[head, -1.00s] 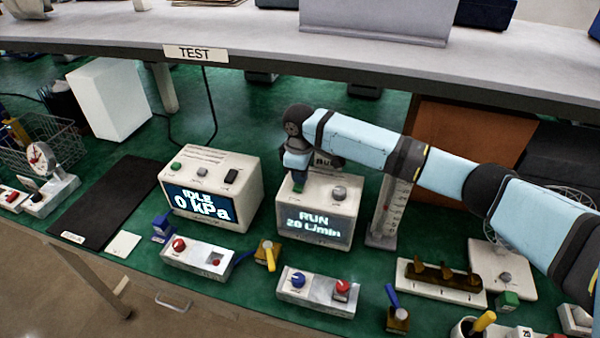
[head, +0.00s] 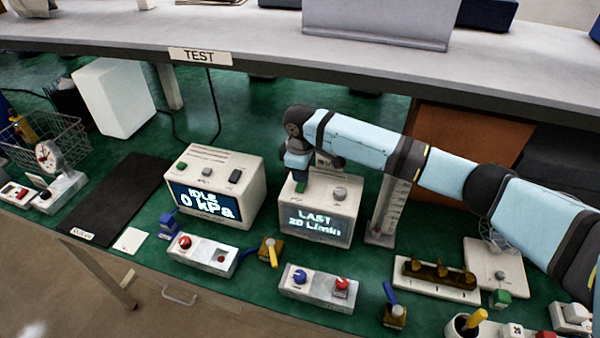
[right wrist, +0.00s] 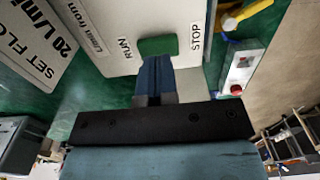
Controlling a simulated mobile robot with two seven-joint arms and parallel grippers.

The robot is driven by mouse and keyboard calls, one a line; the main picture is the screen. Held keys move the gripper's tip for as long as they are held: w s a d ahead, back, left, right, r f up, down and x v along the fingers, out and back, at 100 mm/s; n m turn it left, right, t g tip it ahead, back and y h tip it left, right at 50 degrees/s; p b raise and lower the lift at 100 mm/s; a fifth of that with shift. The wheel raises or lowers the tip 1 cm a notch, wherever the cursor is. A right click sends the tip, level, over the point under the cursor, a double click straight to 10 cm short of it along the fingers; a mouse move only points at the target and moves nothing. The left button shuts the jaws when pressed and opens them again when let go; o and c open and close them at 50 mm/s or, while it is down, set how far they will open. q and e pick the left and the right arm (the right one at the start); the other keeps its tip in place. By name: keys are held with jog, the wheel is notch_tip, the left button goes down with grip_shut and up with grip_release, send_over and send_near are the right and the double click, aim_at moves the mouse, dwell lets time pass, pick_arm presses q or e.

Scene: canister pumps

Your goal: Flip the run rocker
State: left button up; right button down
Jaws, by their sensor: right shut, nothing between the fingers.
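The run rocker is a green switch (right wrist: 158,46) between the RUN and STOP labels, seen in the right wrist view. It sits on top of the white pump box (head: 325,203), whose screen reads "LAST 20 L/min" in the head view. My right gripper (right wrist: 154,62) is shut and empty, its fingertips at the edge of the rocker, touching or almost touching it. In the head view the right gripper (head: 300,184) reaches down onto the box's left top and partly hides the rocker. My left gripper is not in view.
A second white box (head: 243,197) with an "IDLE 0 kPa" screen stands to the left. Control blocks with red and blue knobs (head: 318,288) stand in front. A clear flow gauge (head: 383,212) is close on the right. A shelf (head: 300,66) marked TEST runs behind.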

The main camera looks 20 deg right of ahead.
aim_at(300, 185)
notch_tip(300, 185, up, 4)
jog(key=p, duration=0.2)
jog(key=shift+f+p, duration=0.25)
jog(key=shift+p, duration=0.15)
pick_arm(q)
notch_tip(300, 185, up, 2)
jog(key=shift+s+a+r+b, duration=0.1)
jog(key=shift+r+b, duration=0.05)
jog(key=shift+b, duration=0.85)
pick_arm(e)
notch_tip(300, 185, up, 9)
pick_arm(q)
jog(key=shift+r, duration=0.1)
